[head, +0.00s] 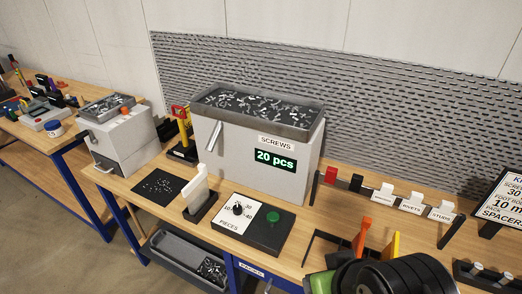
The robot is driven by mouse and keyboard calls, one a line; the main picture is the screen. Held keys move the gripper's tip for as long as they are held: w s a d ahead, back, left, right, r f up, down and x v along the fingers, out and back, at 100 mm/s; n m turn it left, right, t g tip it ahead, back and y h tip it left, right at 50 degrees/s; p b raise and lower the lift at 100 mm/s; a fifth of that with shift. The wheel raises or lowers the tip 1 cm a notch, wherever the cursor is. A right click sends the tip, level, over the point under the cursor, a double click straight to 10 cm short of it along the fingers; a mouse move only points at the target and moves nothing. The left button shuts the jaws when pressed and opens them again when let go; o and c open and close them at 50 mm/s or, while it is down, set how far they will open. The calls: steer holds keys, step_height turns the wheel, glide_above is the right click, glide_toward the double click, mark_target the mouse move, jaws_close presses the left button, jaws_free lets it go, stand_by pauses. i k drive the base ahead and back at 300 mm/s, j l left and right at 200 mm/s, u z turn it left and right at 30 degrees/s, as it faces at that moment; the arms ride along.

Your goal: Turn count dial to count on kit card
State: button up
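The count dial (238,209) is a black knob on a white plate marked PIECES, with 10, 30 and 40 legible around it. Its pointer is too small to read surely. A green button (273,217) sits on the dark panel beside it. The grey screw dispenser (235,165) behind shows 20 pcs on its display (275,160). The kit card (502,200) at the right edge is cut off; it reads SCREWS 30 and, lower, SPACERS. Black rounded parts of my arm fill the bottom right; my gripper's fingertips cannot be made out.
A white upright piece (196,188) stands left of the dial panel. A dark mat (158,186) holds loose screws. Orange (362,236) and yellow (391,248) upright pieces stand to the right. Labelled white blocks (412,202) line the back. A grey bin (180,258) sits below the bench.

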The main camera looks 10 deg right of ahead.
mark_target(237, 209)
steer(key=i+j+u, duration=0.2)
steer(key=u, duration=0.2)
steer(key=i+j+u, duration=0.1)
steer(key=i+u, duration=0.4)
steer(key=u, duration=0.25)
